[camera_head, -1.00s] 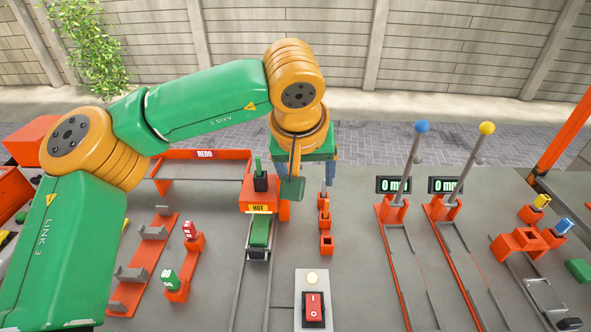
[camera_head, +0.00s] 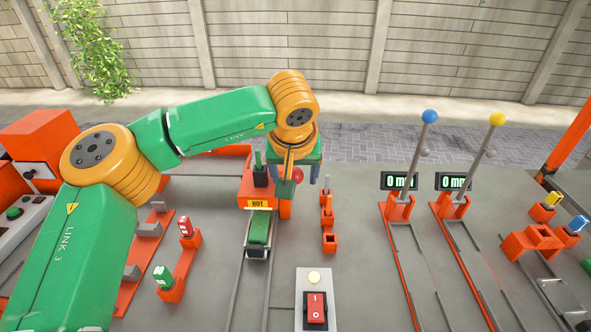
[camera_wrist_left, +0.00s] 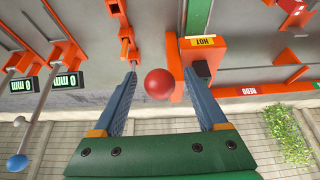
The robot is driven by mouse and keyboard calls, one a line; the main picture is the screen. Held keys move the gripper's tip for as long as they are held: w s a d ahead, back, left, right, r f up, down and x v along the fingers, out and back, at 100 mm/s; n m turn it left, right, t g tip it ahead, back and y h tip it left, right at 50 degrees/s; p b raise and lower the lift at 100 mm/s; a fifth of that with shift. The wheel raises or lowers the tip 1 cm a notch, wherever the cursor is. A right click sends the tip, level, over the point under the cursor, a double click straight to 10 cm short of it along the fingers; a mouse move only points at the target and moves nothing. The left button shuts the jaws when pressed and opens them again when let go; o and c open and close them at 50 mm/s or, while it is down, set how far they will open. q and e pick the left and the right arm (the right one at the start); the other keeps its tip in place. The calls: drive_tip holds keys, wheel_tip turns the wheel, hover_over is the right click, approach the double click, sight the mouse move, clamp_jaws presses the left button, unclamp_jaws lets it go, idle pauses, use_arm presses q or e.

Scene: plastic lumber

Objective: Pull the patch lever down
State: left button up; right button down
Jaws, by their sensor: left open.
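A red ball knob (camera_head: 297,174), which looks like the end of the patch lever, is beside the orange HOT unit (camera_head: 257,203). In the left wrist view the red ball (camera_wrist_left: 159,84) sits between my two blue fingers, and no clear contact shows. My left gripper (camera_head: 302,178) is open at the HOT unit's right side; the left wrist view shows its spread fingers (camera_wrist_left: 161,76). The lever's shaft is hidden behind the ball. My right gripper is not in view.
A green block (camera_head: 258,232) lies in the HOT unit's track. An orange slotted post (camera_head: 328,218) stands close right of the gripper. Two tall levers with a blue ball (camera_head: 429,116) and a yellow ball (camera_head: 497,119) stand further right. A red switch (camera_head: 315,307) is in front.

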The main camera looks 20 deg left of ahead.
use_arm(q)
clamp_jaws()
drive_tip(key=shift+s+d+f+b, duration=0.1)
drive_tip(key=shift+s+f+b, duration=0.1)
drive_tip(key=shift+f+b, duration=0.3)
drive_tip(key=shift+s+d+f+b, duration=0.1)
drive_tip(key=shift+s+f+b, duration=0.05)
drive_tip(key=shift+f+b, duration=0.35)
drive_tip(key=shift+r, duration=0.1)
drive_tip(key=shift+s+f+b, duration=0.35)
drive_tip(key=shift+f+b, duration=0.45)
drive_tip(key=shift+f, duration=0.1)
drive_tip(key=shift+s+d+f+b, duration=0.1)
drive_tip(key=shift+s+f+b, duration=0.15)
drive_tip(key=shift+f+b, duration=0.65)
drive_tip(key=shift+f, duration=0.1)
